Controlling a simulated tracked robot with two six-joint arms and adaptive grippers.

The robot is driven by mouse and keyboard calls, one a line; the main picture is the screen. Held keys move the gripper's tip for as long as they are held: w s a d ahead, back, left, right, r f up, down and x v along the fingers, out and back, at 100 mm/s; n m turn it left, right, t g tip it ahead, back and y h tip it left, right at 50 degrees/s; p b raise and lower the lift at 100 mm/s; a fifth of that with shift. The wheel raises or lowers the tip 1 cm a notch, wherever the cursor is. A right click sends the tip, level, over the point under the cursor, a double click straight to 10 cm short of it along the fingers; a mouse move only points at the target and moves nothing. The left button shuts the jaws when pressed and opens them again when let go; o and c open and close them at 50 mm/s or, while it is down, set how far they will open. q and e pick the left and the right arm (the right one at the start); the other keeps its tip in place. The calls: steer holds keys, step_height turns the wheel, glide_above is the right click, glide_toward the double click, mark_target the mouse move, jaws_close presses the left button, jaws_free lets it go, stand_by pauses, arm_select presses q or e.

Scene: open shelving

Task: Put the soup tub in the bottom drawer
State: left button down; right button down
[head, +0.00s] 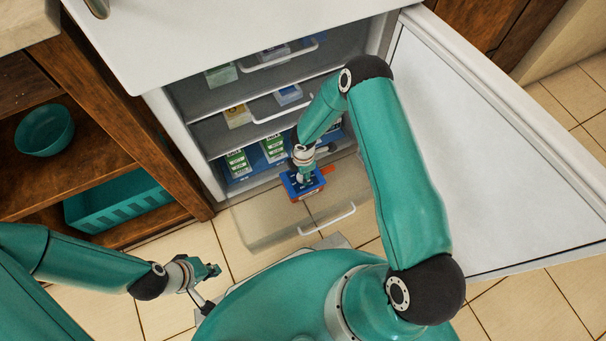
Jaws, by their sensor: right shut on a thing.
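The soup tub (308,190), a small blue tub with some red on it, is in my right gripper (304,178), which is shut on it. The gripper points down and hides part of the tub. The bottom drawer (262,232) is clear and pulled out, its white handle (328,220) facing me. The tub is over or inside the drawer's open part; I cannot tell whether it touches the floor of the drawer. My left gripper (208,286) is open and empty, low at the left, in front of the drawer and apart from it.
The white door (490,160) stands open at the right. Two upper drawers (272,114) are pushed in. Wooden shelves at the left hold a teal bowl (45,130) and a teal basket (120,207).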

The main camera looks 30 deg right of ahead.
steer(key=c, duration=0.6)
jaws_free()
steer(key=shift+c, duration=0.2)
steer(key=shift+r, duration=0.1)
step_height(320, 180, up, 12)
steer(key=f+p, duration=0.1)
steer(key=p, duration=0.4)
steer(key=s+a+r+m+y, duration=0.2)
steer(key=s+a+m, duration=0.3)
steer(key=s+m, duration=0.3)
steer(key=s+a+r+m+y, duration=0.2)
steer(key=s+a+m, duration=0.4)
steer(key=m, duration=0.5)
steer(key=shift+s+m+t, duration=0.3)
steer(key=shift+s, duration=1.1)
steer(key=shift+r, duration=0.1)
